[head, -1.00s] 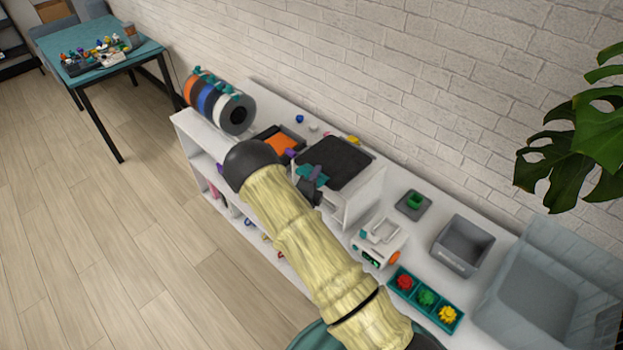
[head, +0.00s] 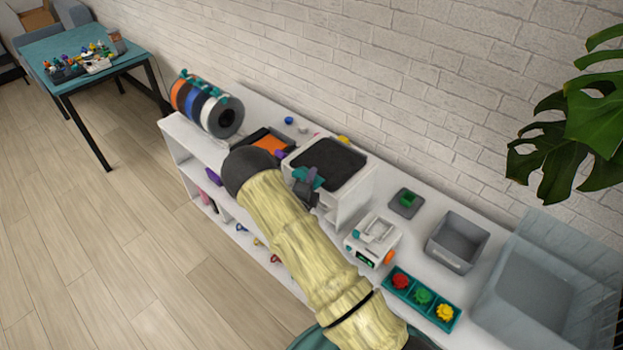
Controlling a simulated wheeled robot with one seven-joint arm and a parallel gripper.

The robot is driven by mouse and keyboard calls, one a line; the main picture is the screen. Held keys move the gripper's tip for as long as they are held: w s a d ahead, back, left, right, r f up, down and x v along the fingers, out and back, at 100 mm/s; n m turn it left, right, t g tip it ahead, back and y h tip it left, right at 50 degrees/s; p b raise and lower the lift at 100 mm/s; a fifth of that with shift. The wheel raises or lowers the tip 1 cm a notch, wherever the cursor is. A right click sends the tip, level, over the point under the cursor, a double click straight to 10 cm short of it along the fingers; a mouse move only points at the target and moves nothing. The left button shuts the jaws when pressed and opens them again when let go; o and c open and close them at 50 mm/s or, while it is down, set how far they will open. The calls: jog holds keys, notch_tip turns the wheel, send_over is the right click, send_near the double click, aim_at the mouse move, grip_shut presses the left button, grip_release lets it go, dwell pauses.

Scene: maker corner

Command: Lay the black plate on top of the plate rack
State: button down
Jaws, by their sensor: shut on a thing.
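The black plate (head: 328,162) is a flat dark square with rounded corners. It lies level at the top of the white plate rack (head: 352,196), which stands on the white shelf unit. My gripper (head: 308,181), with teal and dark grey parts, is at the near left edge of the plate and is shut on it. My pale yellow arm hides part of the rack's front and the near shelf edge. I cannot tell whether the plate's underside touches the rack.
Left of the rack are an orange-topped tray (head: 268,143) and filament spools (head: 208,106). To the right stand a small white machine (head: 372,241), a grey bin (head: 458,243), a teal tray (head: 418,309) with coloured pieces and a large clear bin (head: 535,290). A brick wall runs behind.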

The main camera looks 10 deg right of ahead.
jog(key=c, duration=1.3)
grip_release()
jog(key=shift+o, duration=0.7)
jog(key=o, duration=1.1)
jog(key=shift+f+b, duration=0.6)
jog(key=shift+b, duration=0.2)
jog(key=shift+s+a+b, duration=0.3)
jog(key=shift+s+a, duration=0.45)
jog(key=shift+a, duration=0.25)
jog(key=shift+s+a+b, duration=0.25)
jog(key=shift+s+a, duration=0.45)
jog(key=shift+a, duration=0.35)
jog(key=shift+s+a+b, duration=0.3)
jog(key=shift+s+a, duration=0.45)
jog(key=shift+a, duration=0.25)
